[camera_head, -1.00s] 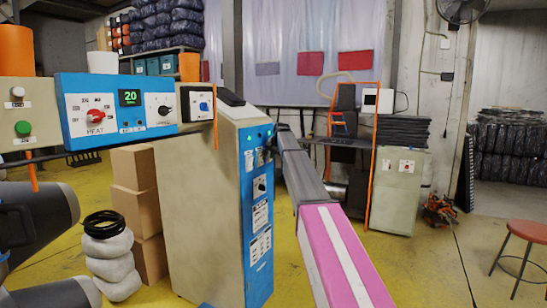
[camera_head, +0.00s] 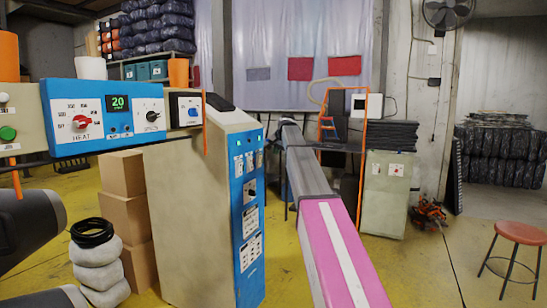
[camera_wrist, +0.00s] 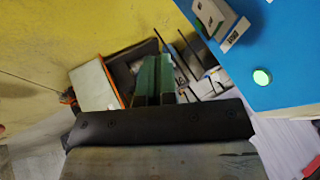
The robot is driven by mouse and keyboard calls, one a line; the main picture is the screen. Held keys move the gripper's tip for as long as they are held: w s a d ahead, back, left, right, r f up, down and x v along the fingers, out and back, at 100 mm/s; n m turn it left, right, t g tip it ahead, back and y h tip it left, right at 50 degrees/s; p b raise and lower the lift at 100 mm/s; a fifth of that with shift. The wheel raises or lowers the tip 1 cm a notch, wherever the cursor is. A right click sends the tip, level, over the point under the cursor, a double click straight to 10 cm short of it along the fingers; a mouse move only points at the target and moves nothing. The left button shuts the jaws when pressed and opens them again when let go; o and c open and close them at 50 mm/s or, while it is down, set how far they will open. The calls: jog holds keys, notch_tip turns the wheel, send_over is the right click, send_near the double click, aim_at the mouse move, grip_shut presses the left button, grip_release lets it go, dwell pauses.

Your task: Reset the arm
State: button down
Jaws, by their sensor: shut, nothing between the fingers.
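My gripper (camera_wrist: 154,80) shows in the wrist view as two narrow greenish fingers close together, beyond a dark bar with screws. They are shut and nothing is seen held between them. A blue panel (camera_wrist: 285,50) with a green button and a pale switch lies to the right of the fingers in that view, apart from them.
A heat control panel (camera_head: 107,118) and a beige and blue cabinet (camera_head: 190,210) stand at left. Boxes (camera_head: 128,215) and stacked rolls (camera_head: 97,265) stand left. A red stool (camera_head: 521,232) stands right, with open yellow floor nearby.

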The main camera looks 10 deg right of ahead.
jog(key=shift+s+r, duration=0.15)
jog(key=shift+r, duration=0.05)
jog(key=s+a+f+n+g, duration=0.1)
jog(key=s+f, duration=0.6)
jog(key=f, duration=0.3)
jog(key=s+a+f+n+g+h, duration=0.1)
jog(key=s+f, duration=0.5)
jog(key=f, duration=0.5)
jog(key=s+a+f+n+g, duration=0.1)
jog(key=s+f, duration=0.6)
jog(key=f, duration=0.3)
jog(key=s+f+n+g, duration=0.1)
jog(key=s+f, duration=0.5)
jog(key=s, duration=0.3)
jog(key=s+f+n+g, duration=0.1)
jog(key=s+f, duration=0.6)
jog(key=s, duration=0.3)
jog(key=s+f+n+g+h, duration=0.1)
jog(key=s+f, duration=0.5)
jog(key=s, duration=0.3)
jog(key=shift+s+a+f+g, duration=0.2)
jog(key=shift+s+a+g, duration=0.2)
jog(key=shift+a, duration=0.05)
jog(key=shift+a, duration=0.15)
